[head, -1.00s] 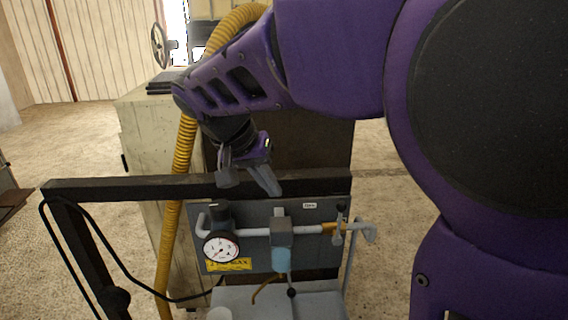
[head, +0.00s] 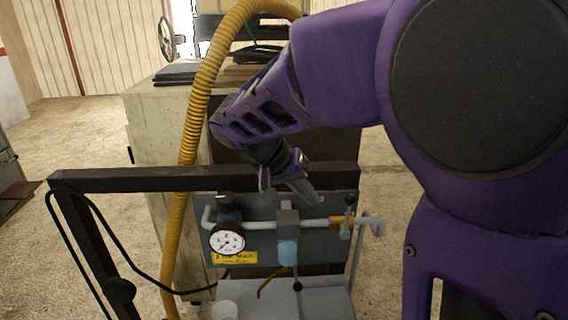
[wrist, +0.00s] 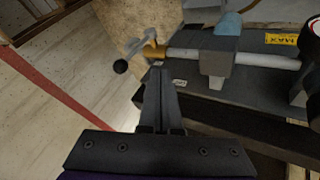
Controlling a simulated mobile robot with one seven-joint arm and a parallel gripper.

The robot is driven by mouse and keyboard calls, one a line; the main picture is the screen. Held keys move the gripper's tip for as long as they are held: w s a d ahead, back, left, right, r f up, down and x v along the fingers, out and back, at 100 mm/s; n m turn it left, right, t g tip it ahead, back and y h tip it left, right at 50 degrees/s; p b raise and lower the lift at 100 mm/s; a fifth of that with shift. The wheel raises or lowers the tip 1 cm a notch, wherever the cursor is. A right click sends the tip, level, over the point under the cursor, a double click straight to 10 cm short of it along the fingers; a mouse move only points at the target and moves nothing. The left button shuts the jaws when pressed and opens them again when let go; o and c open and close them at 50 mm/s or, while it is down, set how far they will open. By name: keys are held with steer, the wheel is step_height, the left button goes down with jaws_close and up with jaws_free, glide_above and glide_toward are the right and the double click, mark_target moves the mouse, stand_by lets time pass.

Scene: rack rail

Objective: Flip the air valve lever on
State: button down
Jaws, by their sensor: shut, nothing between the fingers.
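The air valve is a brass body (head: 337,222) at the right end of a pale pipe on a grey panel. Its thin lever ends in a black knob (head: 350,199) and stands upright in the head view. In the wrist view the brass body (wrist: 154,51) is just beyond my fingertips, and the black knob (wrist: 121,66) is to their left. My gripper (head: 315,200) is shut and empty, above and left of the lever in the head view. In the wrist view my gripper (wrist: 157,72) shows its fingers together, apparently apart from the lever.
A dark rail (head: 130,179) crosses behind the panel. Left of the valve are a blue-bowled filter (head: 288,254) and a round gauge (head: 227,241). A yellow hose (head: 184,150) runs down the left. Open floor (head: 395,200) lies to the right.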

mark_target(347, 217)
steer(key=d+f, duration=0.2)
steer(key=d, duration=0.3)
steer(key=shift+d+f, duration=0.25)
steer(key=shift+d, duration=0.05)
steer(key=shift+w, duration=0.1)
